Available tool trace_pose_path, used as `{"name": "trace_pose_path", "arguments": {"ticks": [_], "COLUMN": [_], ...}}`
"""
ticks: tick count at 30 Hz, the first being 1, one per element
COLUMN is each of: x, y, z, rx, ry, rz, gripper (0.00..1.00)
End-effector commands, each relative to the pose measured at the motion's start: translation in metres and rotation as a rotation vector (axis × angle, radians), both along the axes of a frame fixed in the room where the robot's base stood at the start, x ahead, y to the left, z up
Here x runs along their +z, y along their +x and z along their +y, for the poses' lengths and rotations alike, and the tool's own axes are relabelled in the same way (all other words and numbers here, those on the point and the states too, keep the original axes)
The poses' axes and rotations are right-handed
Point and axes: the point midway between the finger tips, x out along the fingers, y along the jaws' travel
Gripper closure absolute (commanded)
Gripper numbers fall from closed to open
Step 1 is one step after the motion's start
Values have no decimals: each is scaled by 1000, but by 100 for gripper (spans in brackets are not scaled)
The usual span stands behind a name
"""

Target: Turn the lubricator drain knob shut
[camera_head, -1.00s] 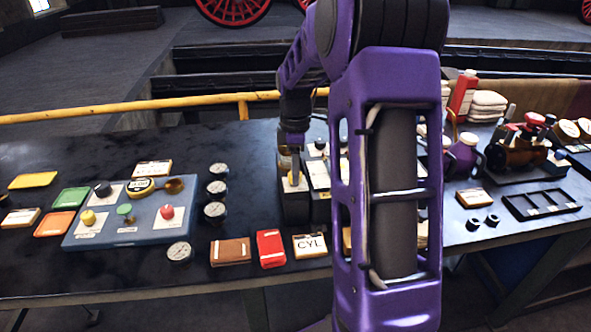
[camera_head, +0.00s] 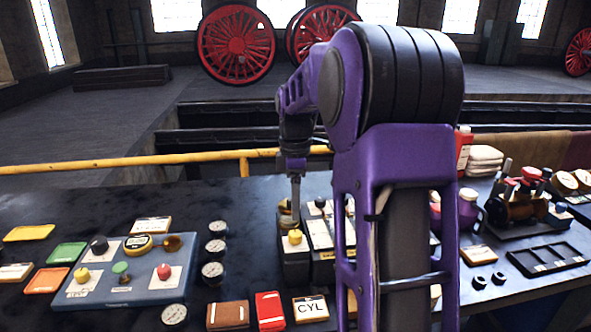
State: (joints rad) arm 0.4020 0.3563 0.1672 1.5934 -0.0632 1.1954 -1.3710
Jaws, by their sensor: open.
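A dark box-shaped unit (camera_head: 294,268) stands on the bench just left of my arm. It has a yellow knob (camera_head: 294,237) on its front top and a brass-coloured part (camera_head: 285,215) behind that. No readable label marks it as the lubricator. My gripper (camera_head: 295,207) points down just above and behind the yellow knob, close to the brass part. It looks apart from the knob and holds nothing visible. The fingertips are small and hard to make out. My arm hides part of the bench to the right.
A blue-grey board (camera_head: 125,291) with several coloured knobs lies at left. Several gauges (camera_head: 213,272) stand between it and the unit. A white panel (camera_head: 320,233) is close on the unit's right. Brown and red items and a CYL block (camera_head: 310,309) line the front edge.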

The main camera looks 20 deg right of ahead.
Motion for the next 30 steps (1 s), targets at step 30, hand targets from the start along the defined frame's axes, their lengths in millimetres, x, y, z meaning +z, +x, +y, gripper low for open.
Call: {"name": "trace_pose_path", "arguments": {"ticks": [30], "x": [89], "y": [0], "z": [1], "rx": [1], "ry": [1], "rz": [1], "gripper": [28]}}
